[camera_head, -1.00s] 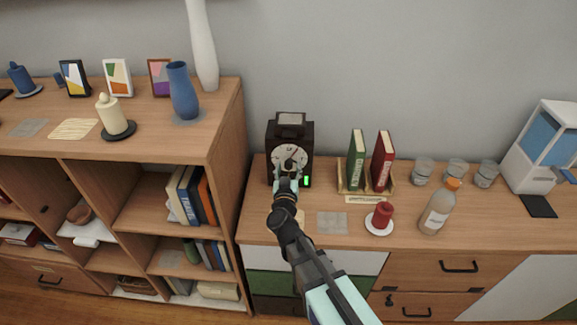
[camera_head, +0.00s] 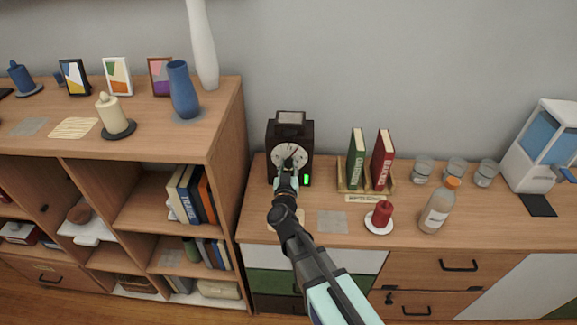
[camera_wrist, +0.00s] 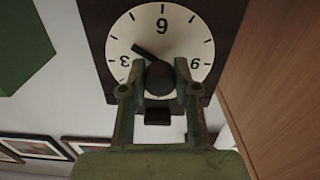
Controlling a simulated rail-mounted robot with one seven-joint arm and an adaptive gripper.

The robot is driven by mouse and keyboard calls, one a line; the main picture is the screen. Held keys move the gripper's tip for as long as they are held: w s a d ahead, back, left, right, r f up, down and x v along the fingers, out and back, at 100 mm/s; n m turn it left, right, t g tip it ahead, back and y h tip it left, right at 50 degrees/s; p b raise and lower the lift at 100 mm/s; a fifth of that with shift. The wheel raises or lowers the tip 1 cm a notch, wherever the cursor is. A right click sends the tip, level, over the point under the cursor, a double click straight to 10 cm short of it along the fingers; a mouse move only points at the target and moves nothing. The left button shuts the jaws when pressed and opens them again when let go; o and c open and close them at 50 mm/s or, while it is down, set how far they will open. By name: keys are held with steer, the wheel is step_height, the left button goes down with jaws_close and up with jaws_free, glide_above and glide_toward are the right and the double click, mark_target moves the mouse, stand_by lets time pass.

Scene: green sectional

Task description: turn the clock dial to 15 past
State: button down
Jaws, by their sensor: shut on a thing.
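The dark clock (camera_head: 304,135) stands on the right cabinet against the wall, its white dial (camera_head: 279,152) facing me. In the wrist view the dial (camera_wrist: 200,48) appears upside down, with 6 at the top, 3 at the left and 9 at the right. The black hand (camera_wrist: 143,51) points between 3 and 6, nearer 3. A dark round knob (camera_wrist: 158,78) projects from the dial's middle. My gripper (camera_wrist: 159,92) is shut on this knob, with a finger on either side. In the head view my gripper (camera_head: 287,176) covers the dial's lower part.
A green light (camera_head: 306,179) shows at the clock's lower right. Two books (camera_head: 357,160) in a holder stand to the right, then a red candle (camera_head: 382,213), a bottle (camera_head: 438,207) and glasses. The taller shelf (camera_head: 225,120) rises to the left.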

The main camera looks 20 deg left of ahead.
steer(key=m+b, duration=0.1)
steer(key=m, duration=0.4)
steer(key=shift+m, duration=0.3)
steer(key=m+b, duration=0.2)
steer(key=m, duration=0.3)
steer(key=shift+a+m, duration=0.1)
steer(key=shift+m, duration=0.3)
steer(key=c, duration=0.9)
jaws_free()
steer(key=shift+o, duration=0.2)
